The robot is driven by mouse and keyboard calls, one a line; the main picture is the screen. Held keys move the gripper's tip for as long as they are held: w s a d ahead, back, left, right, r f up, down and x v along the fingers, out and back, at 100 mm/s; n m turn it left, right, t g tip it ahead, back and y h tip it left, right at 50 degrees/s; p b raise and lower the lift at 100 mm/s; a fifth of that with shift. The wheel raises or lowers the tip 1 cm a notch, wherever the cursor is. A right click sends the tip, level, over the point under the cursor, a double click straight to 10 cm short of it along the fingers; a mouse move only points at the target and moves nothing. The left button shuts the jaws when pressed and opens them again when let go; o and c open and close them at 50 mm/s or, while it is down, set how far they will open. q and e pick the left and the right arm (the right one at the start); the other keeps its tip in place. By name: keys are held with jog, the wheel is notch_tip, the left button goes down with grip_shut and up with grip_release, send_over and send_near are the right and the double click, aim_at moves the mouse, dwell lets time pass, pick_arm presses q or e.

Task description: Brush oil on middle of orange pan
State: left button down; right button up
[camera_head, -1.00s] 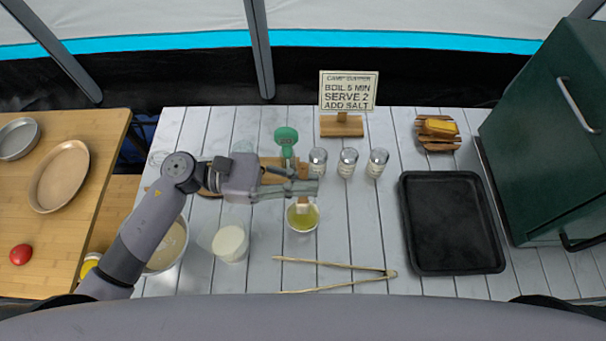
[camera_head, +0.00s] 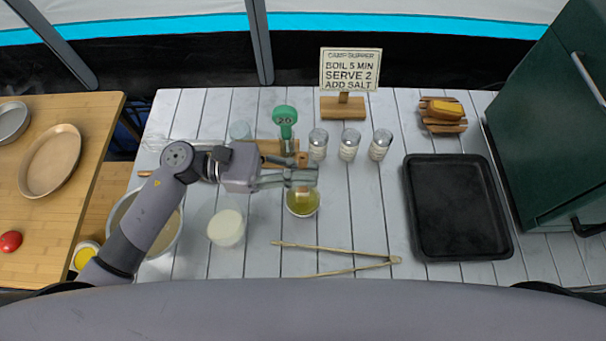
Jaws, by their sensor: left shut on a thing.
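My left gripper (camera_head: 303,177) is shut on a brush, held above a small bowl of yellow-green oil (camera_head: 303,203). The top of the brush's wooden handle (camera_head: 301,158) shows above the fingers. The fingers hide most of the brush, and its lower end points into the bowl. I cannot tell how deep the bristles sit in the oil. A round tan-orange pan (camera_head: 54,160) lies on the wooden table (camera_head: 75,222) at the left, well away from the gripper. My right gripper is not in view.
Tongs (camera_head: 340,250) lie in front of the bowl. A white cup (camera_head: 227,228) stands to its left, and several shakers (camera_head: 349,146) stand behind. A black tray (camera_head: 456,208) and a green box (camera_head: 550,120) are at the right. A red item (camera_head: 10,242) lies on the wooden table.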

aim_at(303, 153)
pick_arm(q)
jog(key=shift+r, duration=0.1)
jog(key=shift+r+p, duration=1.65)
jog(key=shift+r, duration=1.25)
jog(key=shift+r, duration=0.3)
jog(key=shift+r+p, duration=0.85)
jog(key=shift+r, duration=0.85)
